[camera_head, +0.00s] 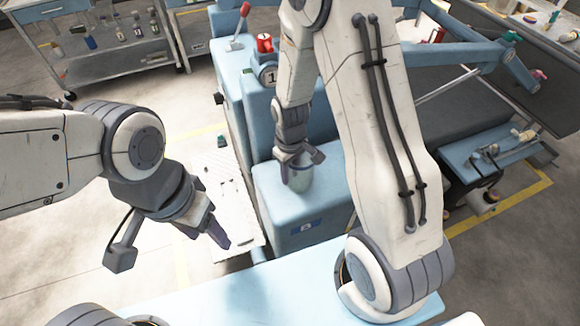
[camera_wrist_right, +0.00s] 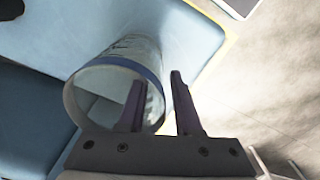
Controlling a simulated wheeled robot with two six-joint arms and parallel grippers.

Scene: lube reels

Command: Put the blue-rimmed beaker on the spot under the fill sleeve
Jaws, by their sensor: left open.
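The clear beaker (camera_head: 299,179) is at the top of a light blue block in the head view, partly hidden by my right gripper (camera_head: 301,157). In the right wrist view the beaker's blue rim (camera_wrist_right: 117,62) and open mouth show. My right gripper's fingers (camera_wrist_right: 157,85) stand apart there; one overlaps the mouth and the other is outside the wall. A gap shows between the fingers, and I cannot tell whether either touches. My left gripper (camera_head: 215,233) is open and empty, left of the block. I cannot make out the fill sleeve or the spot under it.
The blue block (camera_head: 300,230) has a small label on its front. A red-topped fitting (camera_head: 264,44) with a "1" label stands behind it. A pale perforated plate (camera_head: 228,190) lies to its left. A cart (camera_head: 110,45) with bottles is at the back left.

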